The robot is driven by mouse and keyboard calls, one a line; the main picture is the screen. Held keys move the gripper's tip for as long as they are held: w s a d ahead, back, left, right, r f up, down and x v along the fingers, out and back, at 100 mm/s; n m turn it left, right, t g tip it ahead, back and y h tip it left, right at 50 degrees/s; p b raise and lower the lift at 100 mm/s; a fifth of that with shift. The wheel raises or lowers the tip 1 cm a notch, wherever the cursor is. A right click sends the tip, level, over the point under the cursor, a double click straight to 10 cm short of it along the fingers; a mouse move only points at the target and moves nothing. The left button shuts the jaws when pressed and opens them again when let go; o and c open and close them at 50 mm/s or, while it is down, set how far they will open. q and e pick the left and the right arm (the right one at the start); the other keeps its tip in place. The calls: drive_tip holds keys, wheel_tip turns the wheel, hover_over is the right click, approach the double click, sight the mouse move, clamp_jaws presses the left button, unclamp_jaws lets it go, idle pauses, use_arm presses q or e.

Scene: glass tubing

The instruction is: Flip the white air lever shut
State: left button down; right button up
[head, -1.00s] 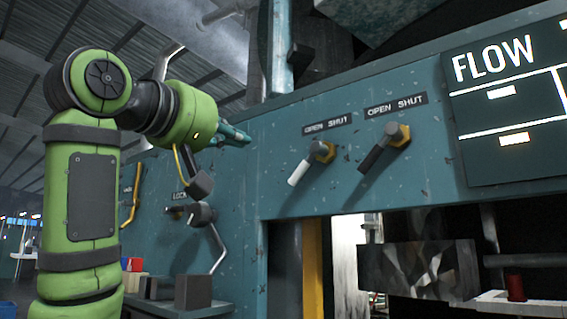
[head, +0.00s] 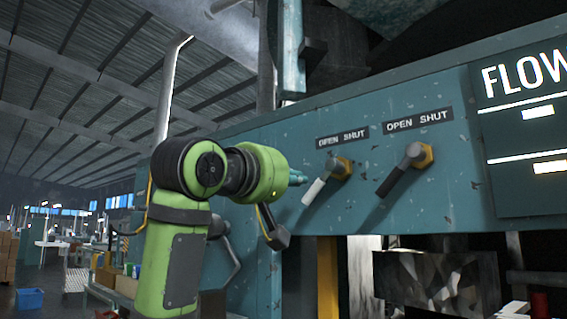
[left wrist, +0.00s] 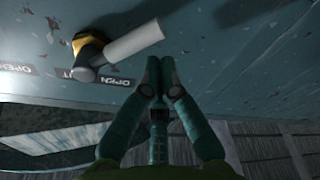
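The white air lever (head: 313,191) points down and to the left from its yellow hub, on the OPEN side of its OPEN SHUT label (head: 342,138). My left gripper (head: 304,178) is just left of the lever, its teal fingertips close to the white handle. In the left wrist view the white lever (left wrist: 135,42) lies beyond and left of the fingertips (left wrist: 160,66), with a visible gap. The two fingers are together at the tips with nothing between them. My right gripper is not in view.
A black lever (head: 394,180) on a second yellow hub stands right of the white one. A FLOW board (head: 520,150) is farther right on the teal panel (head: 445,190).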

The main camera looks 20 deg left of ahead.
use_arm(q)
drive_tip(key=shift+s+d+f, duration=0.2)
drive_tip(key=shift+s+f, duration=0.05)
drive_tip(key=shift+f, duration=0.05)
drive_tip(key=shift+w, duration=0.1)
drive_tip(key=shift+f, duration=0.1)
drive_tip(key=shift+f+n+b, duration=0.1)
drive_tip(key=shift+n+b, duration=0.2)
drive_tip(key=shift+n, duration=0.1)
drive_tip(key=shift+d+f, duration=0.15)
